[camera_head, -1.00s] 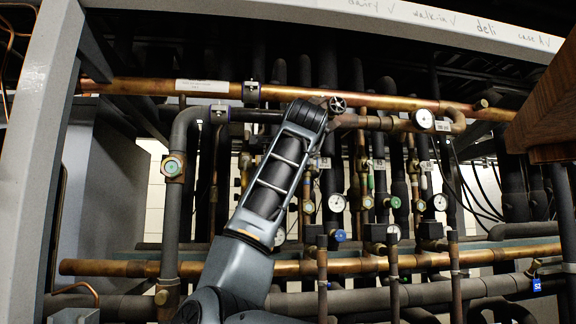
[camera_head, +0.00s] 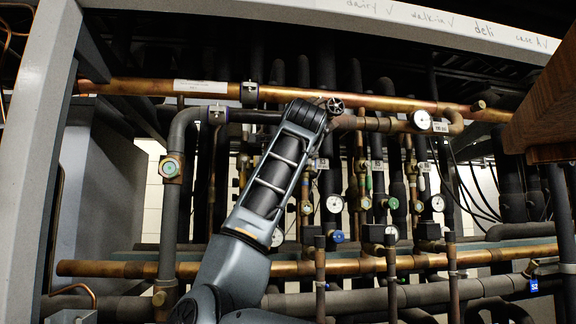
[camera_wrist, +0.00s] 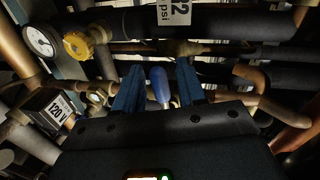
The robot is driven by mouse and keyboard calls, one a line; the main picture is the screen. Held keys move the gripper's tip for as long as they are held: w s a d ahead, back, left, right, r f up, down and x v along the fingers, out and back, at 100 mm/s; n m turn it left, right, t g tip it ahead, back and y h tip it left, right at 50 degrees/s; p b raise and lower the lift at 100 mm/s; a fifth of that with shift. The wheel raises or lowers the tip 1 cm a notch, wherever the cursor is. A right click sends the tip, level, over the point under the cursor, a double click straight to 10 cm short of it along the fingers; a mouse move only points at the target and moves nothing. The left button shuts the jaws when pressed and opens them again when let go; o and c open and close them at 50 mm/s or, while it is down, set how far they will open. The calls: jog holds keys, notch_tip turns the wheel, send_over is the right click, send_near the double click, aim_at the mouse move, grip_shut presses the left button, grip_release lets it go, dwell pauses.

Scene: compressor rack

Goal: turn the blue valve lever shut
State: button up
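The blue valve lever (camera_wrist: 160,87) shows in the wrist view as a rounded blue handle pointing toward the camera. My gripper (camera_wrist: 158,82) has its two dark blue fingers on either side of the handle, with narrow gaps, so it looks open around the lever rather than clamped. The lever's valve body is mostly hidden in dark pipework beyond the fingertips. In the head view my forearm reaches up into the rack and hides the fingers, and I cannot make out the lever there.
A white gauge (camera_wrist: 38,40) and a yellow knob (camera_wrist: 77,45) sit left of my fingers. A dark pipe (camera_wrist: 230,22) crosses beyond them. In the head view a copper pipe (camera_head: 390,101) runs by my wrist, and a brown wooden block (camera_head: 545,110) is at right.

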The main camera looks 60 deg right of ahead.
jog(key=b+v, duration=0.2)
jog(key=v, duration=0.5)
jog(key=shift+s+a, duration=0.25)
jog(key=shift+a, duration=0.05)
